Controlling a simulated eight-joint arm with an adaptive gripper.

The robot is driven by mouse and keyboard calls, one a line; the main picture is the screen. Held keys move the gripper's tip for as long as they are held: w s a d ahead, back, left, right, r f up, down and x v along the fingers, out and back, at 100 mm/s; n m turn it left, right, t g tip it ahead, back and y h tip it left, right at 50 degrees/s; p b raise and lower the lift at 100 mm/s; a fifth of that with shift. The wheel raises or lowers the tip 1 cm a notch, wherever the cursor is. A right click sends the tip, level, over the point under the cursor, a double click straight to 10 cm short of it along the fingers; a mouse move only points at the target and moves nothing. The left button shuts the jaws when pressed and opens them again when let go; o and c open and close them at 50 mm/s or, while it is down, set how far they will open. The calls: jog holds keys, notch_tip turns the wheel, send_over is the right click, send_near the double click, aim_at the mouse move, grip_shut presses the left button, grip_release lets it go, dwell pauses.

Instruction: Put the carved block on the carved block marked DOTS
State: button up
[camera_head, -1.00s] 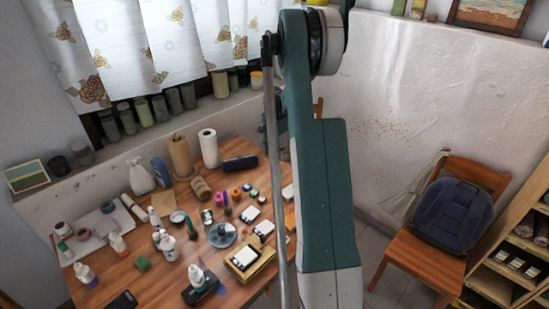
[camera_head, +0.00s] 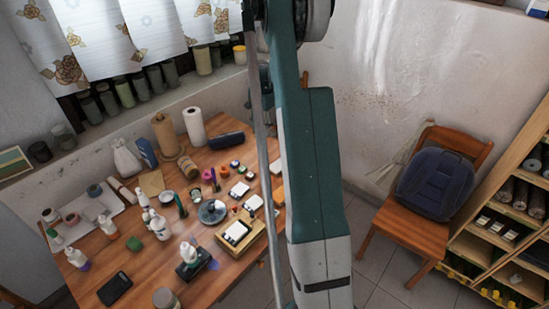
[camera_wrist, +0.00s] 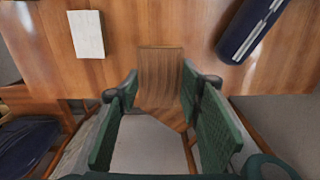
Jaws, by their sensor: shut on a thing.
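In the wrist view my gripper (camera_wrist: 160,92) is shut on a brown wooden block (camera_wrist: 160,72), held between its green fingers. The block's plain brown surface faces the camera; no carving or mark shows. A white-topped block (camera_wrist: 87,33) lies on the table at the upper left, apart from the held block; its marking is too faint to read. In the head view several white-topped blocks lie on the table, among them one block (camera_head: 239,189) and another (camera_head: 254,202). I cannot tell which is marked DOTS. My arm hides the gripper there.
A dark blue cylinder (camera_wrist: 250,28) lies right of my gripper. A wooden tray (camera_head: 254,236) holds a white-topped piece. Bottles, a phone (camera_head: 115,289) and a round grey dish (camera_head: 213,213) crowd the table (camera_head: 153,270). A chair (camera_head: 414,236) stands to the right.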

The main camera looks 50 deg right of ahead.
notch_tip(320, 180, up, 2)
send_over(278, 165)
jog(key=shift+s+a+r+n, duration=0.1)
jog(key=shift+r+n, duration=0.1)
jog(key=shift+n, duration=0.1)
jog(key=shift+f, duration=0.1)
jog(key=shift+f, duration=3.1)
jog(key=shift+f+b, duration=0.45)
jog(key=shift+f, duration=1.4)
jog(key=shift+f, duration=0.2)
jog(key=o, duration=0.9)
jog(key=shift+r, duration=0.3)
